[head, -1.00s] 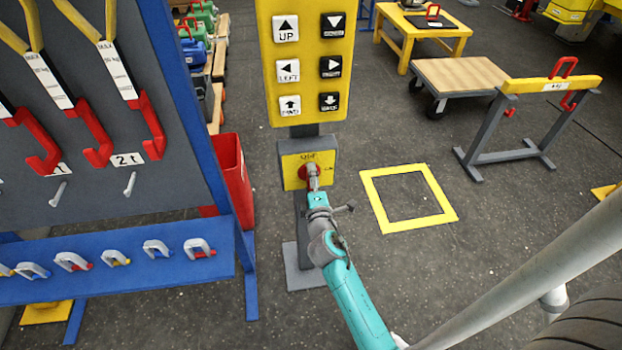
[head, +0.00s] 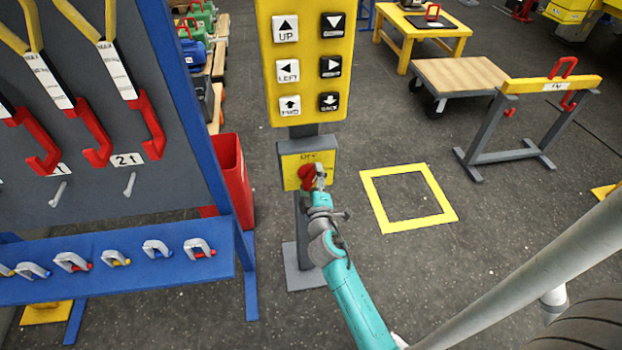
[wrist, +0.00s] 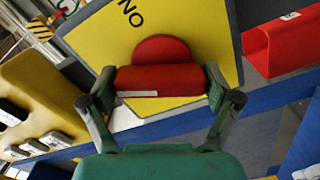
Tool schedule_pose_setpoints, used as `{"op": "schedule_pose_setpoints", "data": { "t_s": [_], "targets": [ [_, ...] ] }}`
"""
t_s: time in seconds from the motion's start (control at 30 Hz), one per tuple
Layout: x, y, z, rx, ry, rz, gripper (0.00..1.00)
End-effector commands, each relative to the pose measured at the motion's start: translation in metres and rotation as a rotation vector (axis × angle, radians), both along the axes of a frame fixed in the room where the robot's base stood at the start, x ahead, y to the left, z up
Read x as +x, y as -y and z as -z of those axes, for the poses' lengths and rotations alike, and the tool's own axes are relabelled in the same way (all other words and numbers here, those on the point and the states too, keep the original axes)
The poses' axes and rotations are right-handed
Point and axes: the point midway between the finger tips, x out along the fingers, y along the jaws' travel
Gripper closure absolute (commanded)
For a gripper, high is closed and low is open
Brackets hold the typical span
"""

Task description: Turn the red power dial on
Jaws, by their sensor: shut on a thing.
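The red power dial (head: 306,174) sits on the yellow plate (head: 296,158) of the small grey box below the button panel. In the wrist view the red dial (wrist: 162,78) has a thick grip bar with a white mark near its left end. My gripper (head: 318,180) is at the dial, in front of it. In the wrist view my gripper (wrist: 160,88) has one finger at each end of the bar and is shut on it. The plate looks tilted there, and dark letters, "N" and "O", show above the dial. In the head view my gripper partly hides the dial.
The yellow button panel (head: 305,65) stands just above the dial. A red bin (head: 230,180) and a blue tool rack (head: 120,268) stand close on the left. Open floor with a yellow square outline (head: 408,198) is on the right.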

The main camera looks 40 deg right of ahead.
Motion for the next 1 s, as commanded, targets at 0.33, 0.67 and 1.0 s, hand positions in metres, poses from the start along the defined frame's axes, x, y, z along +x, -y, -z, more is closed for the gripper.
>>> {"op": "schedule_pose_setpoints", "data": {
  "t_s": [0.33,0.67,1.0],
  "targets": [
    [-0.0007,0.0003,0.0016,0.275,0.183,0.000,0.46],
    [-0.0010,0.0006,0.0024,0.534,0.358,0.000,0.46],
    [-0.0011,0.0008,0.0032,0.774,0.520,0.000,0.46]
  ]
}}
